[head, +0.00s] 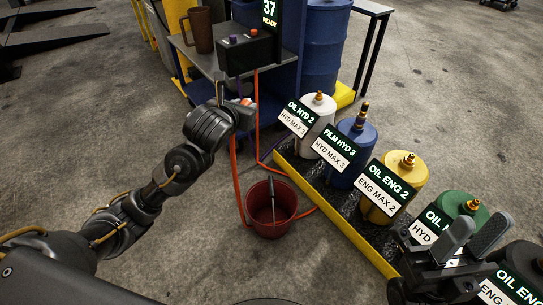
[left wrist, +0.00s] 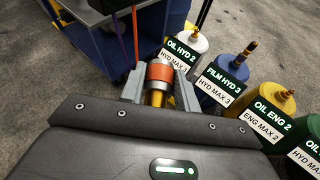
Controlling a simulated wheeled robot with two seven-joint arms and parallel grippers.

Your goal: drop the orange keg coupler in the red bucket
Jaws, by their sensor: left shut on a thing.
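The orange keg coupler (left wrist: 160,73) has an orange band over a brass-coloured lower part. It sits between the two fingers of my left gripper (left wrist: 160,90), which is shut on it. In the head view the left gripper (head: 238,103) is up near the cart's front edge, with a bit of the orange coupler (head: 247,102) showing. The red bucket (head: 272,229) stands on the floor below and slightly right of that gripper in the picture, with a thin grey rod-like thing in it. My right gripper (head: 472,241) is open and empty at the lower right, over the kegs.
Several labelled kegs, such as the white one (head: 318,112) and the yellow one (head: 393,183), stand in a yellow-edged tray (head: 336,213) right of the bucket. A cart (head: 205,62) with a black display box (head: 250,52) is behind. Orange hoses (head: 235,180) hang near the bucket.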

